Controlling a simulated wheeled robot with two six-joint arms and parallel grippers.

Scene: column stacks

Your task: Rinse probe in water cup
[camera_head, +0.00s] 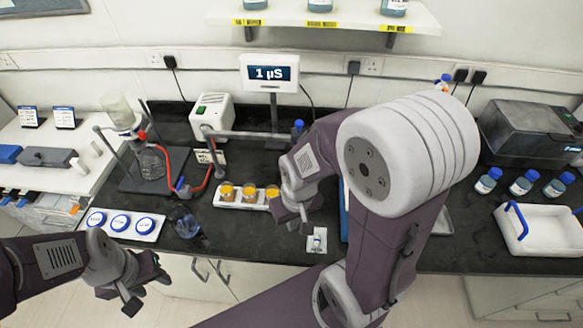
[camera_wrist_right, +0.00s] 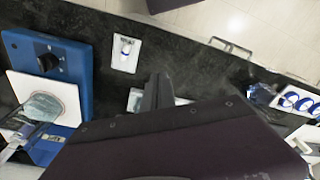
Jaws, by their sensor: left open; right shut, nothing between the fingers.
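My right gripper (camera_head: 305,226) is shut and empty above the bench front, between the tray of amber cups and a small white plate. Its closed fingers also show in the right wrist view (camera_wrist_right: 158,88). The small white plate (camera_head: 310,249) carries a small white, blue-marked item (camera_head: 317,241); I cannot tell whether it is the probe. A clear glass vessel (camera_head: 187,226) stands near the front edge; another (camera_wrist_right: 40,108) sits on a blue stirrer (camera_wrist_right: 75,58). I cannot tell which is the water cup. My left gripper (camera_head: 133,300) is open and empty before the bench.
A meter (camera_head: 270,73) reading "1 µS" stands at the back. A white tray (camera_head: 228,205) holds amber cups. Another tray (camera_head: 99,231) carries blue caps. Tubed glassware (camera_head: 150,162) stands left. My right arm hides much of the bench's middle right.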

